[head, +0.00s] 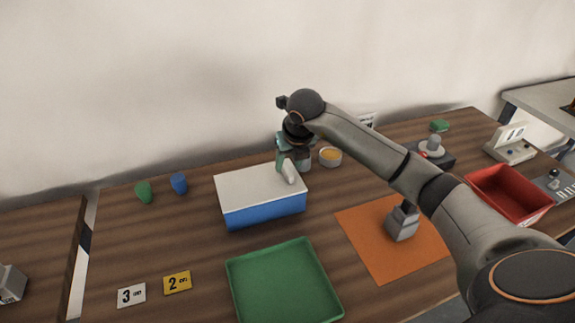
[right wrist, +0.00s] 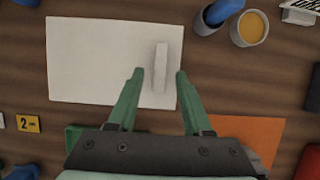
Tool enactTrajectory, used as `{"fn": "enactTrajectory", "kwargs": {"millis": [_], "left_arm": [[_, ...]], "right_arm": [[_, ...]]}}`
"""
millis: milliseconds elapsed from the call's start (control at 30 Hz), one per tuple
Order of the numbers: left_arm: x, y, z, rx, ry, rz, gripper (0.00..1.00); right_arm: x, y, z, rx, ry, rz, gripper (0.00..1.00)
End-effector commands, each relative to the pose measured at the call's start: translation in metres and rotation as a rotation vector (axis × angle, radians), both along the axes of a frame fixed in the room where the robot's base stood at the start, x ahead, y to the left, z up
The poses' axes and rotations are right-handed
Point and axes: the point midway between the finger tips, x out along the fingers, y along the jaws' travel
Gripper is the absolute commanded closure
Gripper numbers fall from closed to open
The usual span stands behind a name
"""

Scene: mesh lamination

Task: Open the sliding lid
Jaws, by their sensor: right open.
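A blue box (head: 262,214) with a flat white sliding lid (head: 245,186) stands on the table, and the lid appears closed. A pale bar handle (head: 289,173) is on the lid near its right end. In the right wrist view the lid (right wrist: 100,60) is a white rectangle with the handle (right wrist: 160,68) at its right side. My right gripper (head: 287,160) is open above that end. In the right wrist view its green fingers (right wrist: 159,74) appear on either side of the handle; contact cannot be told. My left gripper is out of view.
A green tray (head: 285,288) lies in front of the box, and an orange mat (head: 375,255) bears a grey object (head: 402,222). Green (head: 143,192) and blue (head: 179,183) cups stand left. A red bin (head: 510,192) is right.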

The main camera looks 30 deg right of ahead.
Motion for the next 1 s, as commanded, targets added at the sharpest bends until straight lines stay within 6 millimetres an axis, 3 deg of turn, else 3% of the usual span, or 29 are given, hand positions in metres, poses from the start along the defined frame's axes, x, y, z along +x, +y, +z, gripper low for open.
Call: {"fn": "enactTrajectory", "kwargs": {"millis": [200, 567, 1000], "left_arm": [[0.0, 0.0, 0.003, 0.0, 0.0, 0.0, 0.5], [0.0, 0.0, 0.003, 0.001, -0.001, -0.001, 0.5], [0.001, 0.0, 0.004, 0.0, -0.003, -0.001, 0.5]], "right_arm": [[0.009, -0.002, -0.023, 0.0, 0.001, 0.0, 0.5], [0.011, -0.002, -0.027, -0.001, -0.001, 0.001, 0.5], [0.011, -0.002, -0.027, -0.001, -0.001, 0.001, 0.99]]}}
